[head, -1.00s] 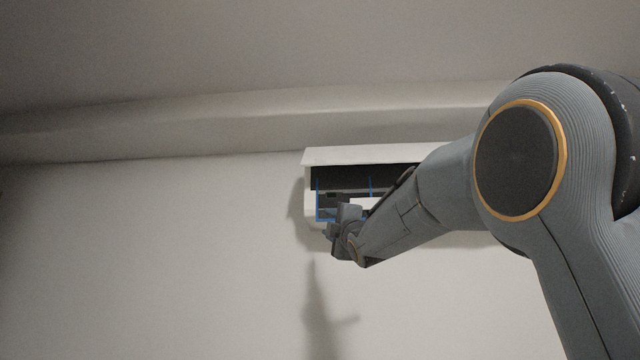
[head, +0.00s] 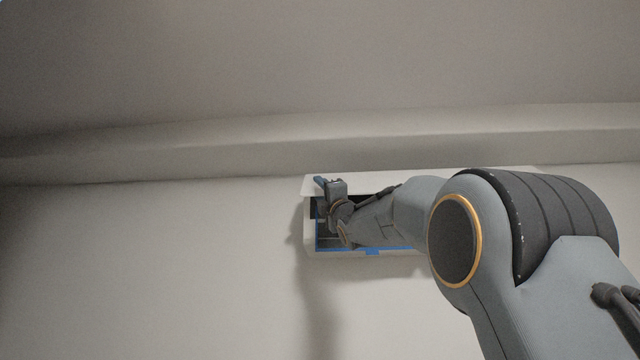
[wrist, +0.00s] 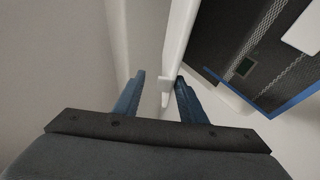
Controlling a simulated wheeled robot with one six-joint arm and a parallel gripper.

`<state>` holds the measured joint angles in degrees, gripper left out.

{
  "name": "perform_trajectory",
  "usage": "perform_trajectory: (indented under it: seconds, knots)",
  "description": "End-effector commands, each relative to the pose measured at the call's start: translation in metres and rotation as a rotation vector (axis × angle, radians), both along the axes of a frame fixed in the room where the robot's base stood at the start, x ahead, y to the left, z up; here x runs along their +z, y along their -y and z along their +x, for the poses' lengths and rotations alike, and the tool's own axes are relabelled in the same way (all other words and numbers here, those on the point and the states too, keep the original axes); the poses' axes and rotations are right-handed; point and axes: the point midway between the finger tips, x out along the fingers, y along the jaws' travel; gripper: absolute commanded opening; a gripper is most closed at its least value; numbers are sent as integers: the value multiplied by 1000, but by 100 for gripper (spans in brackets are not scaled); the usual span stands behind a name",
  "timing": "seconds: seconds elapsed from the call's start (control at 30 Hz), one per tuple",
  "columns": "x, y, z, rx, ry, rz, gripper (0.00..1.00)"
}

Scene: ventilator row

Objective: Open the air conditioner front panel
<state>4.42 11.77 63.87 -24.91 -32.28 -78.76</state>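The air conditioner (head: 309,240) is a white wall unit with a dark, blue-edged interior. Its white front panel (head: 385,180) stands out from the body along the top, leaving the inside exposed below; my arm hides much of the unit. My gripper (head: 322,183) is at the panel's left end in the head view. In the wrist view its two blue fingers (wrist: 160,86) are apart, with the white panel edge (wrist: 180,35) running between them, closer to the right finger. I cannot tell whether either finger touches it. The dark interior (wrist: 245,45) shows at right.
Bare wall (head: 150,270) lies left of and below the unit. A pale ledge (head: 200,140) and the ceiling (head: 300,60) are close above it. The unit's right part is behind my arm.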

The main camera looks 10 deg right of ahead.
Motion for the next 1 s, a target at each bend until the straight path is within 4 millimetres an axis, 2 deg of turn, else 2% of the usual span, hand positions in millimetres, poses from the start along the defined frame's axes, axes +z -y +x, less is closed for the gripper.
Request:
perform_trajectory:
  seconds: [0.43, 0.67, 0.87, 1.0]
  knots:
    - [4, -1, 6, 0, -1, 0, 38]
    - [5, -2, 5, 0, 1, 0, 0]
    - [7, -2, 3, 0, 4, -1, 0]
    - [12, -5, -12, 3, 9, -2, 0]
